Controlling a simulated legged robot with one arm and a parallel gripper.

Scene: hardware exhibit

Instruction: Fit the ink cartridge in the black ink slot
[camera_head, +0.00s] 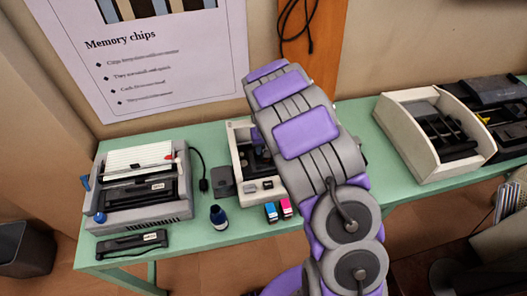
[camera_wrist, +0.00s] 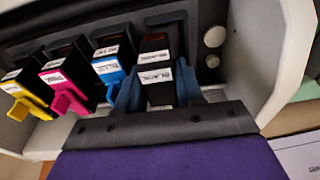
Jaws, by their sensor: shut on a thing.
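In the wrist view, my gripper (camera_wrist: 158,92) is shut on a black ink cartridge (camera_wrist: 160,97), with a blue finger on each side of it. The cartridge has a white label reading BLACK. It lines up with the rightmost slot (camera_wrist: 154,43) of the printer, under another white label. I cannot tell how deep it sits. To its left, yellow (camera_wrist: 32,104), magenta (camera_wrist: 68,97) and blue (camera_wrist: 113,75) cartridges sit in a row of slots. In the head view, my arm hides my gripper and part of the cream printer (camera_head: 238,150).
A cyan cartridge (camera_head: 270,211) and a magenta cartridge (camera_head: 286,208) show by the printer's front. A dark ink bottle (camera_head: 218,217) stands left of them on the green table (camera_head: 200,238). A grey machine (camera_head: 140,212) is at left, a cream open-topped machine (camera_head: 402,115) at right.

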